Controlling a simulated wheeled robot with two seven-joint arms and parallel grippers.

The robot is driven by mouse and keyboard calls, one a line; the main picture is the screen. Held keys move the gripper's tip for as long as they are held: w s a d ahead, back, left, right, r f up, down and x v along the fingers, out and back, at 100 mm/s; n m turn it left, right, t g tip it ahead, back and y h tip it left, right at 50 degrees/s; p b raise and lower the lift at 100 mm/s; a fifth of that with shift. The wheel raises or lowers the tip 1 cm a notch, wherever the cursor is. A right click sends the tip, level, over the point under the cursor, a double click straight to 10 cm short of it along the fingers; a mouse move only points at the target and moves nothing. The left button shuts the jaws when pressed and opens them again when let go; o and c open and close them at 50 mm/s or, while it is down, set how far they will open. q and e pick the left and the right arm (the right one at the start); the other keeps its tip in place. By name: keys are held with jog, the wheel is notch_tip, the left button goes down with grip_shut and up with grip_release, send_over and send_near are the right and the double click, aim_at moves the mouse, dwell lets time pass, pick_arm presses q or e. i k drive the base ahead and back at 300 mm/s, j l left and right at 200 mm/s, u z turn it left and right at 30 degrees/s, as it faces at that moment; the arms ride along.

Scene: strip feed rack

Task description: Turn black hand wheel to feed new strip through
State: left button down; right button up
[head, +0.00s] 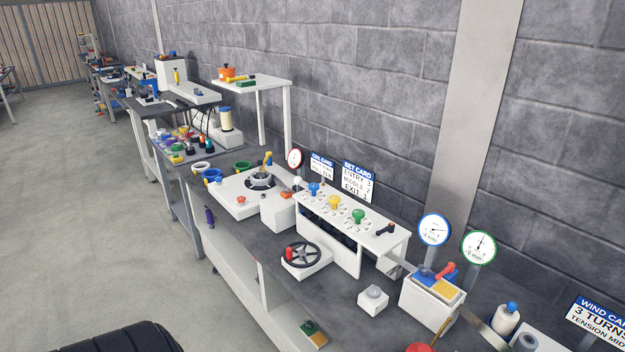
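The black hand wheel (317,256) has a red handle (289,253) on the left part of its rim. It sits on a white block (306,272) in front of a white rack (347,253). The rack has blue (314,188), yellow (334,203) and green (358,216) knobs and a black lever (385,231) on top. A grey metal band (394,263) runs from the rack's right end toward a white box (430,303); I cannot tell if it is the strip. Neither gripper is in view.
A card (358,181) behind the rack reads entry 3, middle 2, exit 1. A blue gauge (434,229) and green gauge (479,247) stand at right. A small white box (373,300) sits right of the wheel. Open floor (90,240) lies left of the bench.

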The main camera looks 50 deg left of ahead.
aim_at(302, 255)
jog(key=u, duration=1.6)
